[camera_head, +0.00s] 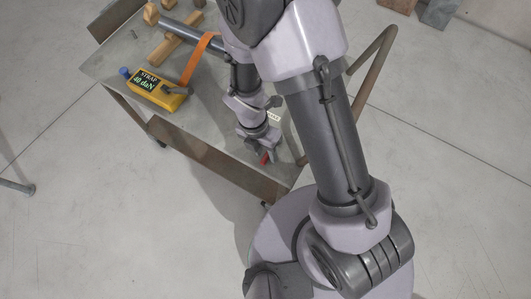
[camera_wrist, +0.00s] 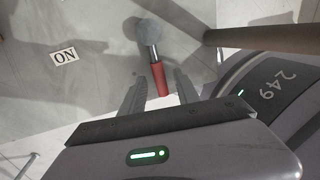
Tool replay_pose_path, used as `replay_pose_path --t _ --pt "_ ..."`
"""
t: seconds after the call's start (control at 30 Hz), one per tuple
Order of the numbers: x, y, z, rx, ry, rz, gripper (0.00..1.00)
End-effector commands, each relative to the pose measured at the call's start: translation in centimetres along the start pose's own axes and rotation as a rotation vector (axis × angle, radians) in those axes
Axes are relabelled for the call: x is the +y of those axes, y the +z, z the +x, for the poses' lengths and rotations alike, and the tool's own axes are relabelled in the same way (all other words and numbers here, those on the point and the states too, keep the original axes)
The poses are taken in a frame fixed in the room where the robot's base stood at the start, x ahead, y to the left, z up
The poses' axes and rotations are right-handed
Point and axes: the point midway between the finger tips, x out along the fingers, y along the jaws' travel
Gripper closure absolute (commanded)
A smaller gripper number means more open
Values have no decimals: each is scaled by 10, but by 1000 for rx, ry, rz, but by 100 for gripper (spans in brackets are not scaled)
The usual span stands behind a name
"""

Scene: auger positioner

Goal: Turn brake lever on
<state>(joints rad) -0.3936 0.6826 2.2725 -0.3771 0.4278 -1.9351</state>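The brake lever (camera_wrist: 158,78) has a red grip on a dark metal shaft, joined to a round grey pivot (camera_wrist: 144,31). An "ON" label (camera_wrist: 64,56) is to the left of the lever in the wrist view. My gripper (camera_wrist: 160,85) is open, with one finger on each side of the red grip and visible gaps to both. I cannot tell how far the fingers are above the cart top. In the head view, my gripper (camera_head: 260,146) is low over the cart's near corner, and a bit of the red grip (camera_head: 265,157) shows beside it.
The metal cart (camera_head: 215,140) carries a yellow strap gauge (camera_head: 154,90) reading 40 daN, an orange strap (camera_head: 197,58) and wooden blocks (camera_head: 174,51). A brown handrail (camera_head: 372,62) rises at the cart's right side; it also crosses the wrist view's upper right (camera_wrist: 265,36).

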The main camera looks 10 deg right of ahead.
Motion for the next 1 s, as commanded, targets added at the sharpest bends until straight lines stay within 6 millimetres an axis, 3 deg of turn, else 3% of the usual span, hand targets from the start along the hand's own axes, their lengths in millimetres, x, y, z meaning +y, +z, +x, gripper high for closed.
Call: replay_pose_path --t 0.27,0.4,0.47,1.0 --pt "0 0 1 0 0 1 64" --pt "0 0 1 0 0 1 92" --pt "0 0 1 0 0 1 100" --pt "0 0 1 0 0 1 100"
